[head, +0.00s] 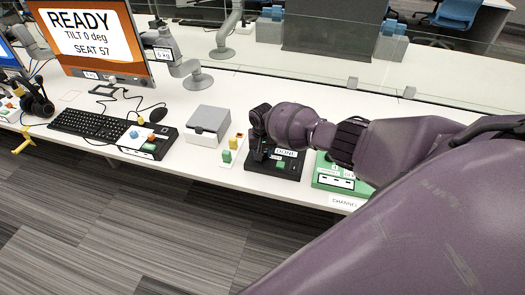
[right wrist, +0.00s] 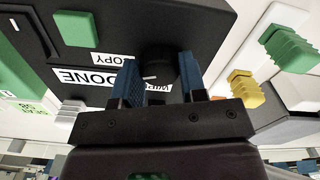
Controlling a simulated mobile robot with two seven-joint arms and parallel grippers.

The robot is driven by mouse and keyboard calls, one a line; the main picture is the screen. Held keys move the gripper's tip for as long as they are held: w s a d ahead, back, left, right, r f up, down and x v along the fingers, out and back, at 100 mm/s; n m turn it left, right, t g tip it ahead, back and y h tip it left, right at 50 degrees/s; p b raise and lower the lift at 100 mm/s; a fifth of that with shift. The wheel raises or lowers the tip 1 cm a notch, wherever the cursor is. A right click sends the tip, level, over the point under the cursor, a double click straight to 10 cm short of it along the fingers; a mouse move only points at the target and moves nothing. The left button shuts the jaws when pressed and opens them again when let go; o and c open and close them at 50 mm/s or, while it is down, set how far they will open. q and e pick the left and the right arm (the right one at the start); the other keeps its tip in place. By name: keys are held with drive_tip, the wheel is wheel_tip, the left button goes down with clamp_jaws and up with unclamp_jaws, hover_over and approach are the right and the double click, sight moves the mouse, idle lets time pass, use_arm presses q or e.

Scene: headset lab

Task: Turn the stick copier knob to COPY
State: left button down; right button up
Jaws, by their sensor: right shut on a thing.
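The stick copier is a black box (head: 290,172) on the white table, with a white label reading DONE (head: 286,153). In the right wrist view, the copier (right wrist: 110,15) fills the upper left and middle, with a DONE label, a COPY label (right wrist: 108,58), a partly hidden second knob label, and a green square (right wrist: 75,28). My right gripper (right wrist: 160,75) has its blue fingers on either side of the round black knob (right wrist: 157,58) and is shut on it. Which label the knob points to is hard to read. My left gripper is in neither view.
Green and yellow sticks (head: 229,150) stand left of the copier, beside a grey box (head: 208,126). A green box (head: 328,172) is close on the right, partly behind my arm. A keyboard (head: 92,122) and monitor (head: 92,35) are farther left.

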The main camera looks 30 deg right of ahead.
sight(263, 152)
drive_tip(key=o, duration=0.8)
drive_tip(key=shift+o, duration=0.6)
drive_tip(key=shift+r, duration=0.25)
wheel_tip(263, 152, up, 9)
drive_tip(key=shift+f+p, duration=0.1)
drive_tip(key=shift+p, duration=0.8)
drive_tip(key=shift+r, duration=0.75)
